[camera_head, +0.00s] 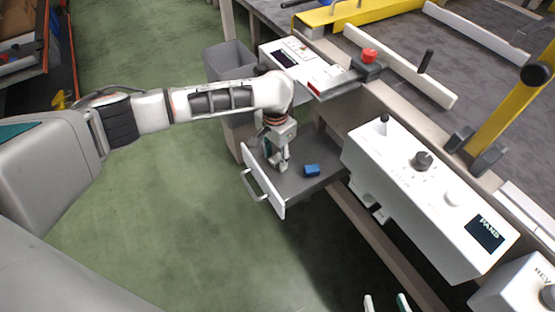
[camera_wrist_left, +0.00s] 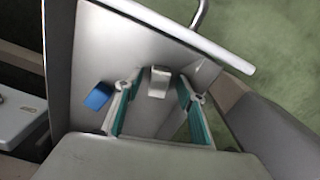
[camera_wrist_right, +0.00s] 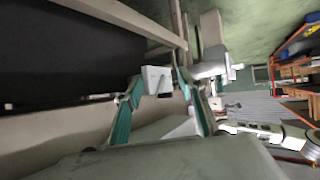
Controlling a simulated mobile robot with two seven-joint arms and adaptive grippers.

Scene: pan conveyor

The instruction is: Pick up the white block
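The white block (camera_wrist_left: 158,82) lies in the open grey drawer (camera_head: 327,181) in the left wrist view. My left gripper (camera_head: 281,162) points down into the drawer. Its fingers are open, one on each side of the block in the left wrist view; I cannot tell how far above it they are. In the head view the gripper mostly hides the block. A blue block (camera_head: 311,170) lies in the drawer beside the gripper; it also shows in the left wrist view (camera_wrist_left: 98,96). My right gripper (camera_head: 386,303) is open and empty at the bottom edge.
The drawer's white front and handle (camera_head: 254,187) face left. A white control box (camera_head: 410,190) with knobs stands to the right, and a white panel with a red button (camera_head: 369,56) is above. Green floor is clear at left.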

